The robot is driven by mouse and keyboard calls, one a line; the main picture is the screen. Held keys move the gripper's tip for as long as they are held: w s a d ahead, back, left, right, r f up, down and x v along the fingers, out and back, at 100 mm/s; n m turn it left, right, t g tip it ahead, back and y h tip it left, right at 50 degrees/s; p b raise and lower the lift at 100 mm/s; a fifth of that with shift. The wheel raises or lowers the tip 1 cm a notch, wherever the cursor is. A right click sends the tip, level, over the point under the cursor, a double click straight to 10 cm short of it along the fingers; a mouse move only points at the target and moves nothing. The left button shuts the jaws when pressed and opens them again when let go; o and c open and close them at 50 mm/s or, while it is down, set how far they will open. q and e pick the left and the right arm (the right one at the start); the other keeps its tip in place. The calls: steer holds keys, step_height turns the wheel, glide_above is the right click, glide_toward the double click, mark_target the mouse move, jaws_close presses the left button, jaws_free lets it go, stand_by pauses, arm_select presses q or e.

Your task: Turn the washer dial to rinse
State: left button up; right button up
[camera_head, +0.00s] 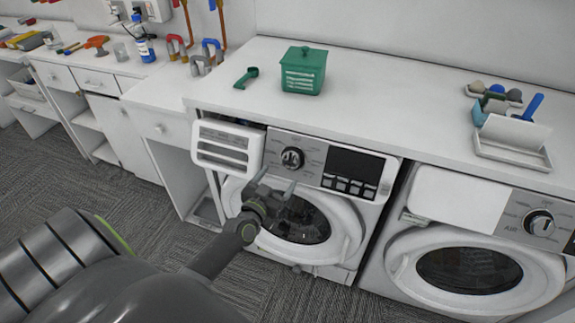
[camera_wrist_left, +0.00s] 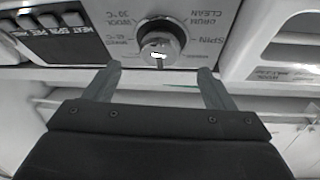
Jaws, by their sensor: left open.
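The washer (camera_head: 320,225) on the left under the counter has a round dial (camera_head: 292,159) on its panel, left of a dark display. In the left wrist view the silver dial (camera_wrist_left: 162,42) has a small light mark near its lower edge. Printed labels around it include SPIN, DRUM CLEAN and WOOL; I cannot make out a rinse label. My left gripper (camera_head: 277,185) is open and empty in front of the washer, below the dial. In the left wrist view its two fingers (camera_wrist_left: 160,82) point toward the panel, apart from the dial. My right gripper is not in view.
The washer's detergent drawer (camera_head: 228,148) sticks out left of the dial. A second machine (camera_head: 470,265) with its own dial (camera_head: 540,223) stands at the right. A green box (camera_head: 304,72) and a green scoop (camera_head: 246,77) are on the counter (camera_head: 390,90) above.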

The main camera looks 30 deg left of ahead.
mark_target(288, 164)
arm_select(q)
steer(key=w, duration=0.4)
steer(key=w+b, duration=0.1)
steer(key=w, duration=0.1)
steer(key=shift+w+a, duration=0.3)
steer(key=shift+a, duration=0.1)
